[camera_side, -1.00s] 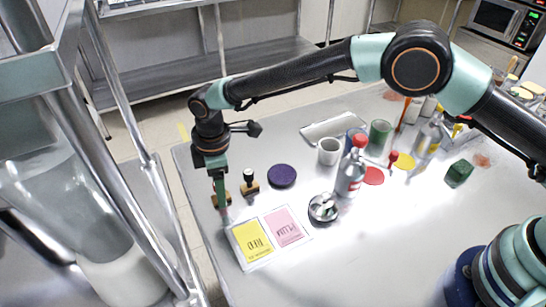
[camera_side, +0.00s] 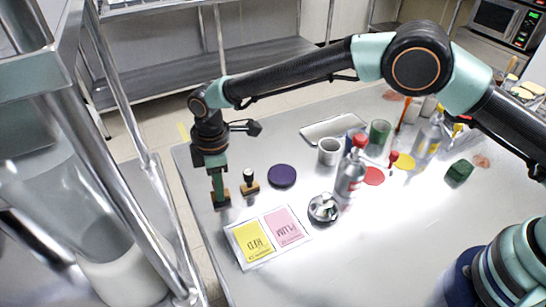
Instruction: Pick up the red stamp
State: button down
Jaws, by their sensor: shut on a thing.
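My gripper (camera_side: 219,190) points down at the left side of the table, with its green fingers shut on a small stamp. The stamp's dark brown wooden base (camera_side: 221,204) shows below the fingertips. Its handle is hidden by the fingers, and I cannot tell its colour. I cannot tell whether the base touches the table. A second stamp (camera_side: 250,184), with a black handle and a light wooden base, stands upright just to the right, apart from my gripper.
A white tray (camera_side: 236,259) with a yellow card and a pink card lies in front. A purple disc (camera_side: 282,176), a silver domed object (camera_side: 323,208), a grey cup (camera_side: 329,151) and a red-capped bottle (camera_side: 350,175) stand to the right. A metal rack (camera_side: 110,100) rises at left.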

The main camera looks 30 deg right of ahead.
notch_tip(320, 180, up, 19)
dwell(0.4)
jog(key=shift+r, duration=0.1)
jog(key=c, duration=1.2)
grip_release()
jog(key=shift+c, duration=0.2)
grip_shut()
jog(key=shift+c, duration=1.2)
grip_release()
grip_shut()
jog(key=shift+d+f, duration=2.6)
jog(key=shift+f, duration=0.4)
jog(key=shift+d+f, duration=2.6)
jog(key=shift+f, duration=0.4)
jog(key=shift+d+f, duration=2.6)
jog(key=shift+f, duration=0.4)
